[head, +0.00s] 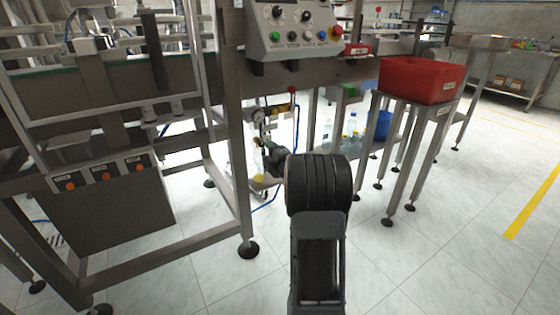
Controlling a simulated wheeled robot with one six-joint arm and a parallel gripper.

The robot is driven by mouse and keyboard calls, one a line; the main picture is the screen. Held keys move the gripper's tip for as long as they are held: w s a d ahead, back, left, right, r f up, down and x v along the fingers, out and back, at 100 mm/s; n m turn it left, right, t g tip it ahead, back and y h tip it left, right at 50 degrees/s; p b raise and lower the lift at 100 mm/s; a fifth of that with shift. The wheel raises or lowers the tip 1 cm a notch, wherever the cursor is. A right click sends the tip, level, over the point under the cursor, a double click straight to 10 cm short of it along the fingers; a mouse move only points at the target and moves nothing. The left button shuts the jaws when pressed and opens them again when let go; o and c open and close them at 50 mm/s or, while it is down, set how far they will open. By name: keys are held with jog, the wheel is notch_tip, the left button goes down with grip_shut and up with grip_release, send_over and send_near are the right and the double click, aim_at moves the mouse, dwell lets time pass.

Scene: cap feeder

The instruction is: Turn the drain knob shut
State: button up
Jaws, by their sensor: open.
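A compressed-air unit (260,118) hangs under the conveyor frame, just right of the grey upright post. It has light-coloured parts and a yellowish bowl (259,163) below. The drain knob is too small or hidden to make out; the bottom of the bowl lies close to my wrist. My arm reaches forward from the bottom of the view, and its dark wrist ends beside the unit. My gripper (264,148) is small and partly hidden there, open, close to the bowl. I cannot tell whether it touches anything.
A control panel (292,28) with knobs and buttons is above. A red bin (421,79) stands on a metal stand at the right. The grey upright post (234,150) is close left of the unit. A blue hose (284,167) hangs nearby. The tiled floor at right is clear.

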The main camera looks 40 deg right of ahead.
jog(key=s+a+p, duration=0.1)
jog(key=s, duration=0.7)
jog(key=shift+s+a+f+p, duration=0.15)
jog(key=shift+s+f+p, duration=0.05)
jog(key=shift+s+p, duration=0.2)
jog(key=shift+r, duration=0.1)
jog(key=s+a+r+m+g+h+p, duration=0.1)
jog(key=a+r+m+g+p, duration=0.25)
jog(key=a+r+p, duration=0.45)
jog(key=a+r+m+g+h+p, duration=0.1)
jog(key=a+r+m+g+p, duration=0.3)
jog(key=r+p, duration=0.85)
jog(key=s+a+r+m+g+y+p, duration=0.4)
jog(key=s+a+r+m+g+p, duration=0.3)
jog(key=s+a+r+p, duration=0.9)
jog(key=shift+s+a+r+y+p, duration=0.4)
jog(key=shift+s+a+p, duration=0.2)
jog(key=shift+s+p, duration=0.55)
jog(key=shift+w, duration=0.1)
jog(key=shift+c, duration=0.2)
